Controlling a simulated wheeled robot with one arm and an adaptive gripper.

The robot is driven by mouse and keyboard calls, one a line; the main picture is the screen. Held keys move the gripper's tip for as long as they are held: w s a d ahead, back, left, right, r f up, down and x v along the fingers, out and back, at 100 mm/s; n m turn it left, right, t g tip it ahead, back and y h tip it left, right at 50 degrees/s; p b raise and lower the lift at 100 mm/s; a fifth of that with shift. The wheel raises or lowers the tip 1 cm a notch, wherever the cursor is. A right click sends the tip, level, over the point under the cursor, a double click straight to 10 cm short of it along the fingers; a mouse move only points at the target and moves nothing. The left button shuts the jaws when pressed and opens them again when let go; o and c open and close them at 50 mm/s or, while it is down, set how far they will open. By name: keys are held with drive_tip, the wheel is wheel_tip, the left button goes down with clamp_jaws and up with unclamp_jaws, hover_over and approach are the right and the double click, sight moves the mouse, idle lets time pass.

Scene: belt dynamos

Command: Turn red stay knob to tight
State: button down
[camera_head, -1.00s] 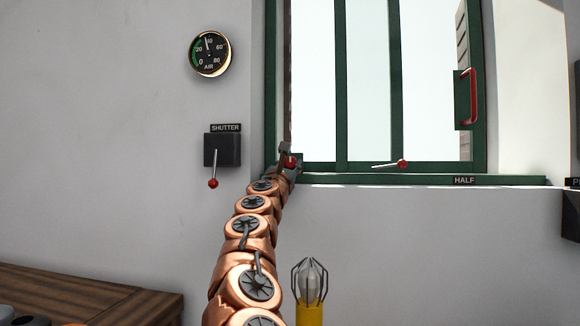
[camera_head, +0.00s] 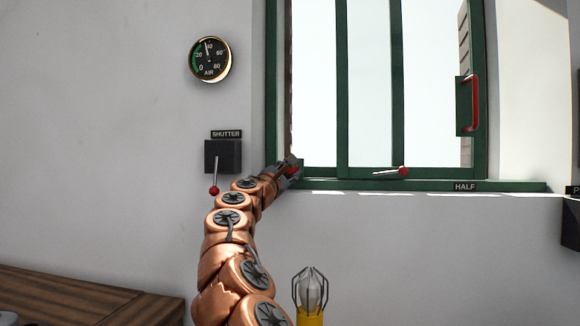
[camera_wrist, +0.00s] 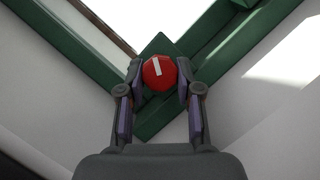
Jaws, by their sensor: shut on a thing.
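The red stay knob (camera_wrist: 159,72) shows in the wrist view as a round red cap with a white line on its face, at the corner of the green window frame. My gripper (camera_wrist: 160,80) has a finger on each side of the knob and is shut on it. The white line stands near upright in that view, tilted slightly. I see no label for tight.
A red-tipped stay lever (camera_head: 403,171) lies along the sill, above a HALF label (camera_head: 464,187). A shutter lever box (camera_head: 222,156) and an air gauge (camera_head: 209,59) are on the wall at left. A caged lamp (camera_head: 310,290) stands below. A red handle (camera_head: 469,103) is on the window's right side.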

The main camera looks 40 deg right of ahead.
drive_tip(key=m, duration=0.1)
drive_tip(key=m+g+p, duration=0.1)
drive_tip(key=m, duration=0.1)
drive_tip(key=m+g+y+p, duration=0.1)
drive_tip(key=m, duration=0.1)
drive_tip(key=shift+w+a+r, duration=0.15)
drive_tip(key=shift+r, duration=0.1)
drive_tip(key=m+g+y+p, duration=0.1)
drive_tip(key=m+p, duration=0.1)
drive_tip(key=m, duration=0.3)
drive_tip(key=m+y+p, duration=0.1)
drive_tip(key=m+y, duration=0.1)
drive_tip(key=m, duration=0.1)
drive_tip(key=shift+r+m, duration=0.1)
drive_tip(key=shift+m, duration=0.3)
drive_tip(key=shift+m+t+y, duration=0.3)
drive_tip(key=shift+m+y, duration=0.6)
drive_tip(key=shift+m, duration=0.6)
drive_tip(key=c, duration=0.8)
unclamp_jaws()
drive_tip(key=shift+r, duration=0.1)
drive_tip(key=shift+o, duration=0.2)
drive_tip(key=shift+s, duration=0.2)
